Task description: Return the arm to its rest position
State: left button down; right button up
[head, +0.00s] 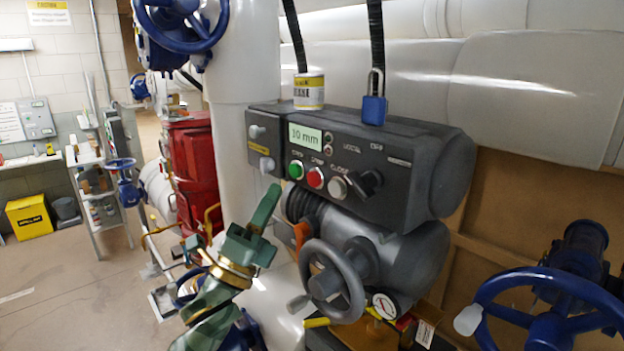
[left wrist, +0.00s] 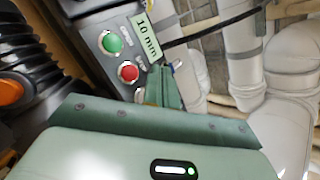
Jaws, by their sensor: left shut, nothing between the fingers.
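My left gripper (head: 272,192) is green with brass-coloured rings and comes up from the bottom of the head view. Its fingers are shut with nothing between them and point up, just below and left of the green button (head: 296,170) on the dark control box (head: 350,150). In the left wrist view the shut fingers (left wrist: 165,88) stand close to the box's "10 mm" display (left wrist: 146,38), with the green button (left wrist: 111,42) and red button (left wrist: 129,72) to their left. I cannot tell whether they touch the box. My right gripper is not in view.
A grey handwheel (head: 332,281) sits below the box. A blue handwheel (head: 550,308) stands at the lower right, another (head: 180,25) at the top left. A blue padlock (head: 374,108) and a can (head: 309,91) are on the box. The floor at left has free room.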

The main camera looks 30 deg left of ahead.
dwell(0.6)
pick_arm(q)
notch_tip(320, 180, down, 19)
jog(key=s+n+g+y, duration=0.2)
jog(key=n+g+y, duration=0.5)
jog(key=n+g, duration=0.25)
jog(key=s+f+n+g+y, duration=0.3)
jog(key=s+f+n+g, duration=0.65)
jog(key=s+f, duration=0.65)
jog(key=s+d+f+g+h+b, duration=0.1)
jog(key=s+f+b, duration=0.15)
jog(key=f, duration=0.95)
jog(key=s+d+f+g+h+b, duration=0.1)
jog(key=d+f+g+b, duration=0.15)
jog(key=f, duration=0.85)
jog(key=s+d+f+h+b, duration=0.1)
jog(key=s+f+b, duration=0.15)
jog(key=f, duration=0.95)
jog(key=s+f+n+g+h+b, duration=0.1)
jog(key=s+f+n+g+b, duration=0.2)
jog(key=s+f, duration=1.5)
jog(key=f+b, duration=0.1)
jog(key=b, duration=0.2)
jog(key=shift+s+a+f+h, duration=0.25)
jog(key=shift+a+f+h, duration=0.05)
jog(key=shift+f+h, duration=0.1)
